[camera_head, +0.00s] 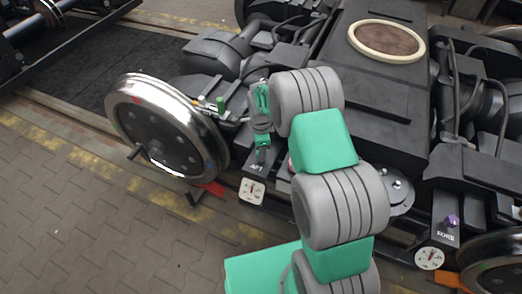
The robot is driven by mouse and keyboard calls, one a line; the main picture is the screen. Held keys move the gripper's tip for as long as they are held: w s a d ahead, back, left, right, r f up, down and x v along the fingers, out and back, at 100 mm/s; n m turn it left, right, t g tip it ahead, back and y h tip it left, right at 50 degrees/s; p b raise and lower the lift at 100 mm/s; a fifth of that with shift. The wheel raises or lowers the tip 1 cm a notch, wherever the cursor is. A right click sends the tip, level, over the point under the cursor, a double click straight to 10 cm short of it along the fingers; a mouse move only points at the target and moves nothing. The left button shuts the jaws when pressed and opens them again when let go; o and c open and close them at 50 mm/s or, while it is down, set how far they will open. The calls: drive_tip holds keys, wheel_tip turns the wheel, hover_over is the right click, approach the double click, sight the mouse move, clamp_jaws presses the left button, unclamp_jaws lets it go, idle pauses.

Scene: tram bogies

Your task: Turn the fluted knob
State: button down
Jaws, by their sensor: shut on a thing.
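My gripper (261,155) points down over the small dark panel marked AFT (257,169), beside the shiny wheel. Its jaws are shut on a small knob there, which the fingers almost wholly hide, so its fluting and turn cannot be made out. A second knob, purple (452,221), stands free on a similar panel marked FORE (446,232) at the right.
A shiny steel wheel (150,130) stands just left of my gripper, with a red chock (210,188) at its foot. A small green part (220,104) sits above. The dark bogie frame (375,120) fills the right. Paving (70,220) at lower left is clear.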

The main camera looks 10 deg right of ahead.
idle(0.4)
drive_tip(key=c, duration=0.9)
unclamp_jaws()
wheel_tip(320, 180, up, 8)
drive_tip(key=shift+f+p, duration=0.1)
drive_tip(key=shift+p, duration=0.4)
drive_tip(key=s+r+n+p, duration=0.3)
drive_tip(key=r+n+p, duration=0.15)
drive_tip(key=r, duration=0.85)
drive_tip(key=s+r+n+t+p, duration=0.3)
drive_tip(key=s+r+n+p, duration=0.7)
drive_tip(key=s+r+n, duration=0.5)
drive_tip(key=s+r, duration=0.3)
drive_tip(key=r, duration=0.1)
drive_tip(key=shift+s+a+r, duration=0.15)
drive_tip(key=shift+s+a, duration=0.15)
drive_tip(key=shift+s, duration=0.1)
